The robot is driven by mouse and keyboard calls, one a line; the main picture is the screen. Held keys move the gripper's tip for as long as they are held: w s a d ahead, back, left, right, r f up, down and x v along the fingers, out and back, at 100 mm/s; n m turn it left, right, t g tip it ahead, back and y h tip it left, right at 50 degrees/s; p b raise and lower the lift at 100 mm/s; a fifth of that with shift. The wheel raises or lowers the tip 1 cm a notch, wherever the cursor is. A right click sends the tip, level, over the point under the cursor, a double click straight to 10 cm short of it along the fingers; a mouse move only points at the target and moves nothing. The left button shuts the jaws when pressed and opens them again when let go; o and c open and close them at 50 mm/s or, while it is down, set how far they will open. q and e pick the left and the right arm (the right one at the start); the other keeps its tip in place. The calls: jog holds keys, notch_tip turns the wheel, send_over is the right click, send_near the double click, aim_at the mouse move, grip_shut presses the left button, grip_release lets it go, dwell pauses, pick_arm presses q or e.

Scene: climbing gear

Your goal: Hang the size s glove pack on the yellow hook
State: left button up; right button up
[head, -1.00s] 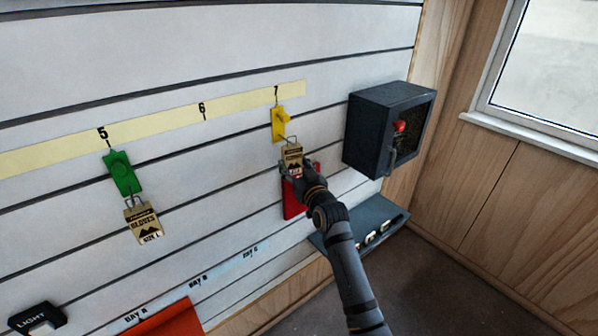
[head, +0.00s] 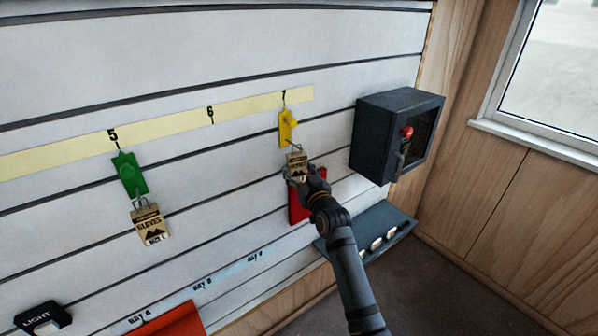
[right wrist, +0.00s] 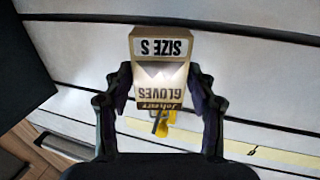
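The size S glove pack (head: 297,161) is a tan card pack, upright just below the yellow hook (head: 287,126) under the number 7. Its wire loop meets the hook's lower end in the head view; I cannot tell whether the loop is over the prong. In the right wrist view the pack (right wrist: 160,75) shows its "SIZE S" label upside down, with the yellow hook (right wrist: 163,123) behind its hanger end. My right gripper (head: 304,174) has its fingers against both sides of the pack. My left gripper is not in view.
A green hook (head: 130,173) under 5 holds a size L glove pack (head: 151,225). A red item (head: 301,207) is on the wall behind my right gripper.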

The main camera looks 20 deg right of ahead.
jog(key=o, duration=0.3)
jog(key=shift+o, duration=0.2)
jog(key=s+d, duration=0.1)
jog(key=s, duration=1.1)
jog(key=shift+f, duration=0.15)
